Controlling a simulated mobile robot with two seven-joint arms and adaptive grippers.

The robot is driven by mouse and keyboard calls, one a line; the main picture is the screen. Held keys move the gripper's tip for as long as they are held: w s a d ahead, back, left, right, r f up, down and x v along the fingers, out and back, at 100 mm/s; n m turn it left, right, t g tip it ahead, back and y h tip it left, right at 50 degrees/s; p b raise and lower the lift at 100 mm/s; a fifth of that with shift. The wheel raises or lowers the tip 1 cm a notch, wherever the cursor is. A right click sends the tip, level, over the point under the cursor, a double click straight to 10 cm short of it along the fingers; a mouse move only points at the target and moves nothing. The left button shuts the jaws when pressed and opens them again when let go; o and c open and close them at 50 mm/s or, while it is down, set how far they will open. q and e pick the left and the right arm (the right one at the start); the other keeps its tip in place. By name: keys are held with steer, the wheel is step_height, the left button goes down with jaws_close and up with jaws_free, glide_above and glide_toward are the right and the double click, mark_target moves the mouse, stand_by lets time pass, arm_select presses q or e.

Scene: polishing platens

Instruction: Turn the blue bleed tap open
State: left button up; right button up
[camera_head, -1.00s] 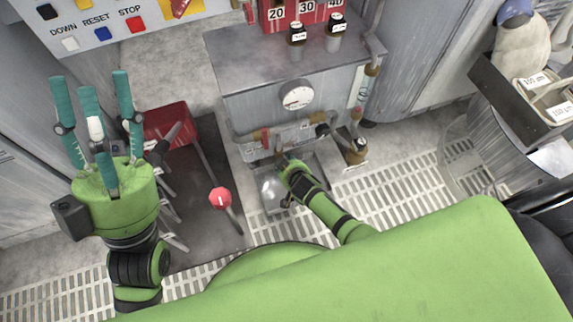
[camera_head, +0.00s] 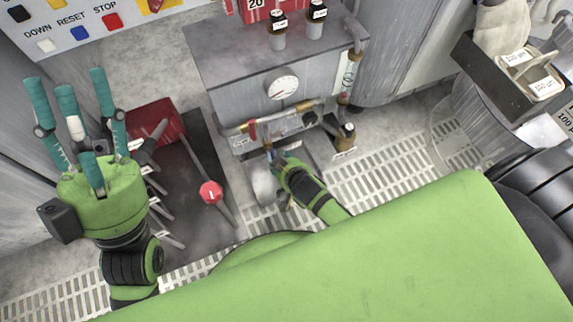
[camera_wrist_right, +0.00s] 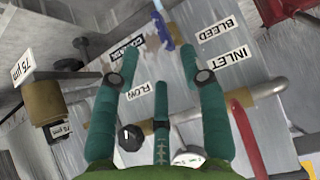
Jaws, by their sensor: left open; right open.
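The blue bleed tap (camera_wrist_right: 163,32) shows at the top of the right wrist view, beside the BLEED label (camera_wrist_right: 216,31) on a grey metal panel. My right gripper (camera_wrist_right: 158,60) is open, its teal fingers spread and pointing toward the tap, with nothing between them. In the head view my right gripper (camera_head: 276,158) is low in front of the pipework and mostly hidden by its own wrist; a small bluish bit there looks like the tap (camera_head: 268,145). Whether a finger touches the tap I cannot tell. My left gripper (camera_head: 88,130) is open and empty, fingers up, at the left.
A red lever (camera_wrist_right: 246,138), a dark round knob (camera_wrist_right: 130,137) and a brass pipe (camera_wrist_right: 262,90) lie near the right fingers. A gauge (camera_head: 282,84) sits above the pipework. A red-knobbed lever (camera_head: 210,193) stands at left. Grating (camera_head: 385,190) covers the floor at right.

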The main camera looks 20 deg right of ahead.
steer(key=shift+v, duration=1.85)
